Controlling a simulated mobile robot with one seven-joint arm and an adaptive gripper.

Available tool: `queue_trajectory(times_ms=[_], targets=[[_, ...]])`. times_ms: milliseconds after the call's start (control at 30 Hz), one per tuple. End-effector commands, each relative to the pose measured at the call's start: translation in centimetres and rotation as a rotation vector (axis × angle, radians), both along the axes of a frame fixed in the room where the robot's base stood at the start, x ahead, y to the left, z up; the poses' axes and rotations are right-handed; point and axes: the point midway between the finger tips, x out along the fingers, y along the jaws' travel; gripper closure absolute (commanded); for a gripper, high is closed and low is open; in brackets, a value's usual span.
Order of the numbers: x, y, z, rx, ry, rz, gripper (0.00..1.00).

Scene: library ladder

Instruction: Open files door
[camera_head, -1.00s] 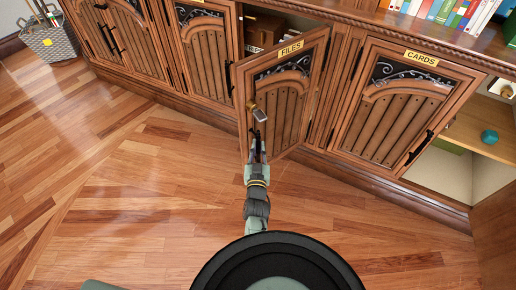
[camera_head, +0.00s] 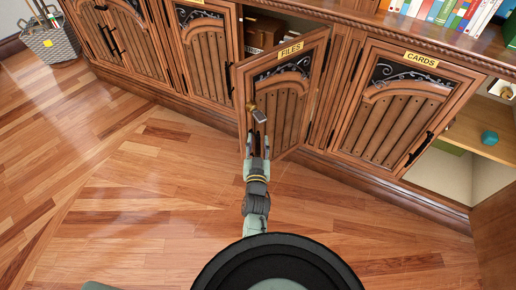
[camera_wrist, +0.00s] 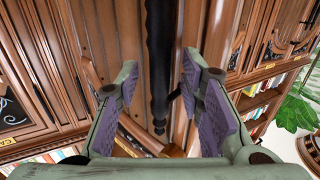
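The files door (camera_head: 290,100) is a wooden cabinet door with a yellow FILES label (camera_head: 291,49). It stands ajar, its left edge swung out from the cabinet. A small grey and brass fitting (camera_head: 259,116) is at its left side. My gripper (camera_head: 257,140) is at the door's lower left edge, just below that fitting. In the wrist view my gripper (camera_wrist: 160,105) is open, with purple pads apart. A black vertical handle (camera_wrist: 160,60) shows between and beyond the fingers, which do not close on it. The handle is mostly hidden in the head view.
The cards door (camera_head: 398,105), to the right, is shut. An open compartment at far right holds a teal object (camera_head: 490,138). Books (camera_head: 455,12) line the top. A basket (camera_head: 50,40) stands at upper left. The wooden floor (camera_head: 130,200) is clear.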

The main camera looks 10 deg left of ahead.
Motion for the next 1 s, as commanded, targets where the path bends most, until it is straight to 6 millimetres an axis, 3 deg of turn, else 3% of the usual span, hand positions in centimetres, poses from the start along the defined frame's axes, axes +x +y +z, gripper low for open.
queue_trajectory(times_ms=[100, 333, 1000], targets=[[0.0, -0.2, 2.5, 0.001, -0.003, -0.004, 0.65], [0.0, 0.0, 5.5, 0.001, -0.001, -0.001, 0.65], [0.0, -0.2, 5.7, 0.009, 0.012, -0.003, 0.65]])
